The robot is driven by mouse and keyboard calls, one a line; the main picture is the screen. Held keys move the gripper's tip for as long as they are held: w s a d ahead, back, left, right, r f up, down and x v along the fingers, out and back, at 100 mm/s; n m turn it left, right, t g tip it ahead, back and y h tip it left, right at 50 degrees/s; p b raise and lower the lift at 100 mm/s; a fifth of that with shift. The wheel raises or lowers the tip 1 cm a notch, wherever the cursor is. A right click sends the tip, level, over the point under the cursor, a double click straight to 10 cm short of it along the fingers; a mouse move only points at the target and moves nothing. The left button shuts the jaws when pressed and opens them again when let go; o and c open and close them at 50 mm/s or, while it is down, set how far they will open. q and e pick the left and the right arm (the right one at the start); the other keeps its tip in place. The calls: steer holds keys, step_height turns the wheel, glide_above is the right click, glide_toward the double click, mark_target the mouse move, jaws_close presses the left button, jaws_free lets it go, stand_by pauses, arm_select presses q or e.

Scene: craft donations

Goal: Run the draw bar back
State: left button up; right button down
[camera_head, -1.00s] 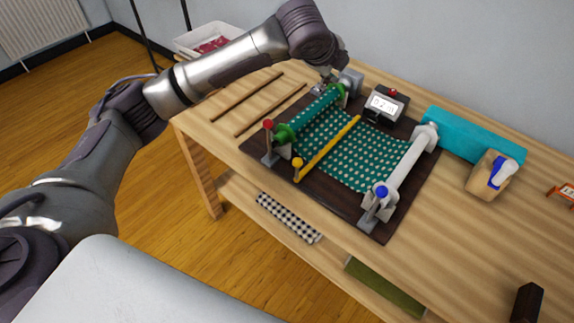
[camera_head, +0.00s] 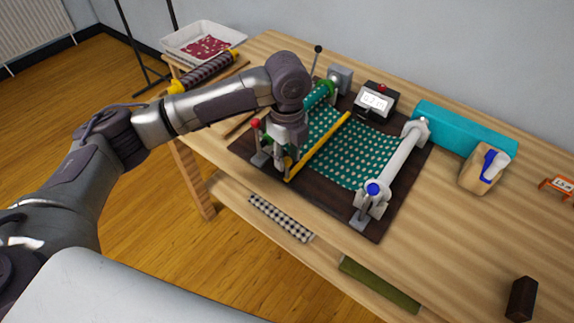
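The yellow draw bar (camera_head: 322,143) lies across the teal dotted cloth (camera_head: 355,150), between the green-ended roll (camera_head: 318,96) and the white roller (camera_head: 398,160). All of these are on a dark board (camera_head: 330,207). My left gripper (camera_head: 289,168) points down over the bar's front end, next to the red-knobbed post (camera_head: 255,124). It covers the bar's yellow end knob. Its fingers are small and mostly hidden by the hand, so I cannot tell whether they close on the knob. My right gripper is not in view.
A teal box (camera_head: 465,130) and a wooden block with a blue-and-white item (camera_head: 484,168) are to the right. A striped roll (camera_head: 207,71) lies back left. The right front table is clear except a dark block (camera_head: 521,299).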

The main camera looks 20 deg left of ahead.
arm_select(q)
steer(key=shift+f, duration=2.15)
steer(key=shift+c, duration=0.3)
jaws_close()
